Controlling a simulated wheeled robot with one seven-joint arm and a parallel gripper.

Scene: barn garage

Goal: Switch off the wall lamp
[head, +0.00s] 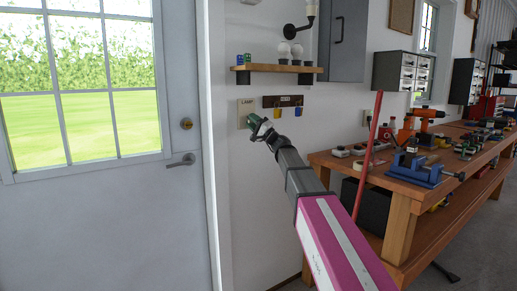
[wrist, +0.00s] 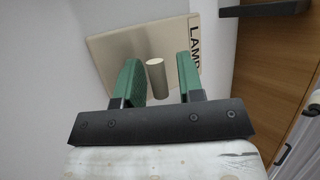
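The beige switch plate marked LAMP (head: 245,106) is on the white wall beside the door; it also fills the upper middle of the wrist view (wrist: 112,42). A short pale cylindrical lever (wrist: 156,78) sticks out from it. My gripper (head: 254,123) has green fingers and is at the lower part of the plate in the head view. In the wrist view my gripper (wrist: 159,70) is open, with the lever between its fingers and a gap visible on both sides. The black wall lamp (head: 296,28) is above the shelf; I cannot tell whether it is lit.
A wooden shelf (head: 275,69) with bulbs and small boxes juts out above the plate. A dark key rack (head: 283,100) with yellow and blue tags hangs close to its right. A red pole (head: 368,155) leans by the workbench (head: 400,200). The door (head: 100,220) is at left.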

